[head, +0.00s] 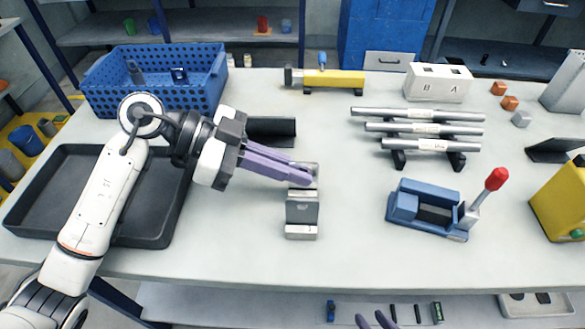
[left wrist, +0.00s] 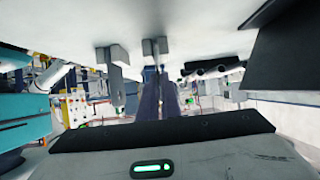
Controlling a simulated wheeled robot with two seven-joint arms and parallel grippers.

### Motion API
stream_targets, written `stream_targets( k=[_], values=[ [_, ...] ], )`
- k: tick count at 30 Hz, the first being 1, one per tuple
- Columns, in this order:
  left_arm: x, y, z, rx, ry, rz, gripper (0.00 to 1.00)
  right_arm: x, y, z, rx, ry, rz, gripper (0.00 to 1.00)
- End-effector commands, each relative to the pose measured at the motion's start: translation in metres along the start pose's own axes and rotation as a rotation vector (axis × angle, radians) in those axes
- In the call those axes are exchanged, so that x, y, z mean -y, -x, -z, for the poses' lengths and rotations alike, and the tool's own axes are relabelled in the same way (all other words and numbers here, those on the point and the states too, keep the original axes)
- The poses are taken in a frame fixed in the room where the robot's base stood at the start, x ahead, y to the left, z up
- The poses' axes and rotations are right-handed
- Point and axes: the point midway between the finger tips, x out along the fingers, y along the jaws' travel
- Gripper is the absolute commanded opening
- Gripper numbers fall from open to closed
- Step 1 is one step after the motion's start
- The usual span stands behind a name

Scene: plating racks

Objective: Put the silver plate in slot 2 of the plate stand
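A silver metal block (head: 302,213) stands upright near the middle of the table. A smaller silver piece (head: 309,166) is just behind it. I cannot tell for certain which is the plate and which the stand, and no slot numbers are readable. My left gripper (head: 307,179) has its purple fingers at the smaller piece and partly covers it. In the left wrist view, which looks upside down, that piece (left wrist: 155,46) is at the fingertips and the block (left wrist: 112,58) is to the left. Whether the fingers grip it is unclear. My right gripper (head: 374,320) shows open at the bottom edge.
A black tray (head: 170,215) and a blue crate (head: 150,108) are at left. A dark holder (head: 272,131) is behind my left fingers. A rack with three silver rods (head: 425,129) and a blue fixture with a red-knobbed lever (head: 430,217) are at right. The table front is clear.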

Motion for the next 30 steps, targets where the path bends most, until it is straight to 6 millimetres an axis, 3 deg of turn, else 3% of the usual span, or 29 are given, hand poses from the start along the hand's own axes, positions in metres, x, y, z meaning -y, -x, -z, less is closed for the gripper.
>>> stream_targets(
  k=[8, 9, 12, 22, 26, 30],
  values=[
    [0.0, 0.0, -0.001, 0.0, -0.001, 0.001, 0.0, 0.001, 0.001, 0.005, -0.006, 0.001, 0.001, 0.29],
    [0.0, -0.001, -0.002, 0.0, -0.001, 0.0, 0.09, 0.0, 0.0, 0.005, -0.007, 0.0, 0.001, 0.29],
    [0.0, -0.001, -0.002, 0.0, -0.001, 0.001, 0.23, 0.0, 0.0, 0.005, -0.007, 0.0, 0.001, 0.29],
    [0.0, 0.0, 0.001, -0.001, -0.003, 0.002, 0.23, 0.0, -0.001, 0.004, -0.008, 0.0, 0.001, 0.29],
    [0.002, 0.016, 0.001, 0.003, -0.001, 0.005, 0.23, 0.0, -0.001, 0.004, -0.008, 0.0, 0.001, 0.29],
    [0.002, 0.045, 0.0, 0.005, 0.0, 0.005, 0.23, 0.0, -0.001, 0.004, -0.008, 0.0, 0.0, 0.29]
  ],
)
